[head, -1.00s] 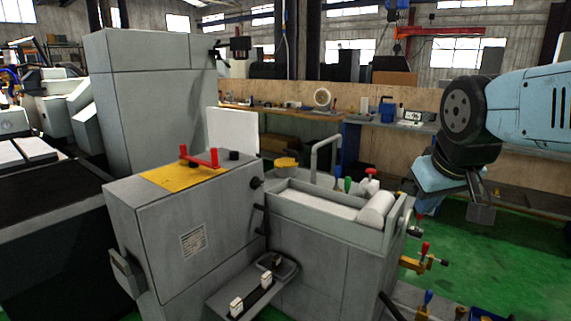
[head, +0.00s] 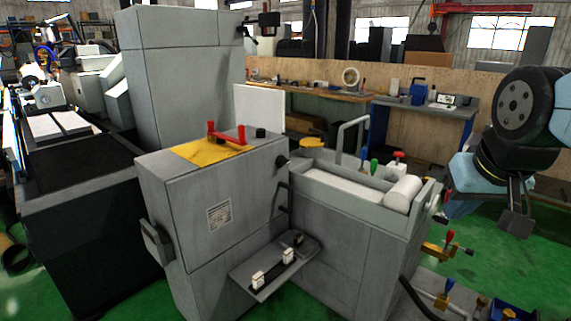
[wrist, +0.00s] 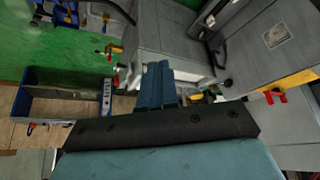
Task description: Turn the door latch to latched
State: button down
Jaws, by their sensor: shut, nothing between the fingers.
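The grey machine cabinet (head: 215,225) stands at centre in the head view. A dark handle (head: 155,242) sits on its left side, and a small black knob (head: 283,160) on its right edge. A red lever-like handle (head: 228,138) lies over a yellow plate (head: 203,151) on top. I cannot tell which of these is the door latch. My gripper (head: 460,203) hangs at the right, well apart from the cabinet. In the wrist view its blue fingers (wrist: 158,72) are together and empty. The red handle also shows in the wrist view (wrist: 273,95).
A trough with a white roller (head: 403,193) adjoins the cabinet. A small shelf (head: 275,268) juts out in front. A brass clamp with a red grip (head: 445,248) is at the lower right. A workbench (head: 420,112) runs behind.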

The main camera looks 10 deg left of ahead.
aim_at(281, 162)
jog(key=u, duration=0.05)
jog(key=k, duration=0.55)
jog(key=u, duration=0.35)
jog(key=i, duration=1.5)
jog(key=z, duration=0.35)
